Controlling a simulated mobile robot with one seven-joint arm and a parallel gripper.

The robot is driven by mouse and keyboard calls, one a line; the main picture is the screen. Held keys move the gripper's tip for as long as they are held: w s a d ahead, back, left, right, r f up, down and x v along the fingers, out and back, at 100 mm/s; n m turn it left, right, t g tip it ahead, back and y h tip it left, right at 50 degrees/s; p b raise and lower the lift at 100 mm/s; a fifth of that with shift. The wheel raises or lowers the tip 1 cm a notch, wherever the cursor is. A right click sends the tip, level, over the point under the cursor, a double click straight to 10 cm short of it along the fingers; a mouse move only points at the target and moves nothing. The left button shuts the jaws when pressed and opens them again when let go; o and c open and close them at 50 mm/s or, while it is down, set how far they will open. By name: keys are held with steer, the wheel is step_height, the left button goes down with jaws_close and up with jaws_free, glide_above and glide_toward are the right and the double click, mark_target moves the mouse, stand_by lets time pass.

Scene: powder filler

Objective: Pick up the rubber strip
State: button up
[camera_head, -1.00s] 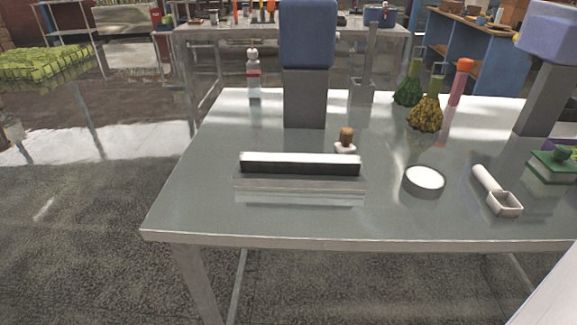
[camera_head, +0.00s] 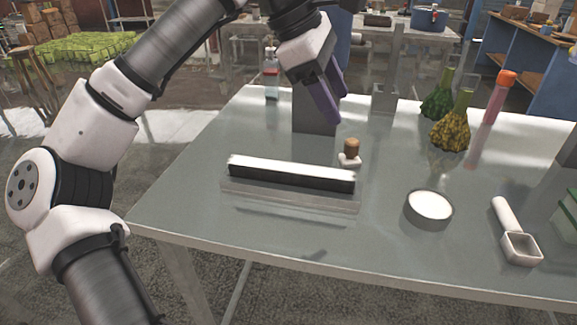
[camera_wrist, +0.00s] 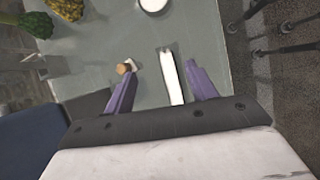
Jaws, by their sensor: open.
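The rubber strip (camera_head: 290,177) is a long dark bar with a whitish top. It lies on a pale flat base near the left front of the metal table. My gripper (camera_head: 333,108) is above and behind the strip, pointing down, apart from it and empty. In the wrist view the strip (camera_wrist: 171,77) shows as a white bar between my two purple fingers (camera_wrist: 160,85), which are spread wide. The strip's near end is hidden behind the gripper body in that view.
A small cork-topped bottle (camera_head: 349,152) stands close behind the strip's right end. A round white dish (camera_head: 429,206) and a white scoop (camera_head: 514,236) lie to the right. Green and yellow gourd-like flasks (camera_head: 452,128) and an orange-capped tube (camera_head: 498,97) stand farther back. A grey post (camera_head: 306,118) rises behind.

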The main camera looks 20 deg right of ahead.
steer(key=w+a+f+n+t+y, duration=0.1)
steer(key=w+a+f+t+y, duration=0.1)
steer(key=w+a+y, duration=0.25)
glide_above(290, 167)
steer(key=shift+y, duration=0.35)
steer(key=f, duration=0.7)
steer(key=shift+s+a+f+b, duration=0.1)
steer(key=shift+a+b, duration=0.1)
steer(key=shift+b, duration=0.15)
steer(key=shift+d+f+p, duration=0.15)
steer(key=shift+f+p, duration=0.15)
steer(key=shift+f, duration=2.85)
steer(key=c, duration=1.2)
steer(key=shift+o, duration=0.2)
steer(key=shift+r, duration=0.1)
